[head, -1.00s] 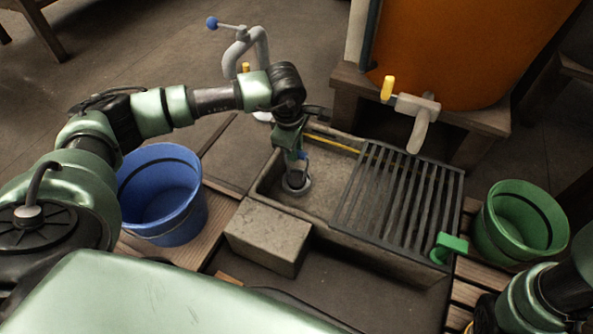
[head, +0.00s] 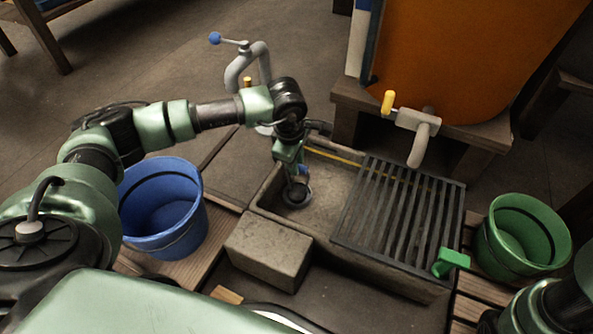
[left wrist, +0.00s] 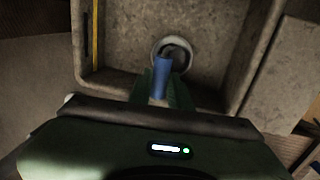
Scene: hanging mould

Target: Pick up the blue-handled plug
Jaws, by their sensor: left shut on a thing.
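My left gripper (head: 301,171) points down into the left part of a grey stone sink (head: 322,207). It is shut on the blue handle of the plug (left wrist: 160,78), which shows between the fingers in the left wrist view. Just below it is a pale round drain ring (head: 297,194) in the sink floor, which also shows in the left wrist view (left wrist: 186,58). I cannot tell whether the plug sits in the ring or is clear of it. My right gripper is not in view; only part of the right arm shows at the lower right.
A stone block (head: 268,248) stands before the sink. A blue bucket (head: 165,232) is left, a green bucket (head: 515,240) right. A yellow-handled tap (head: 415,124) hangs behind.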

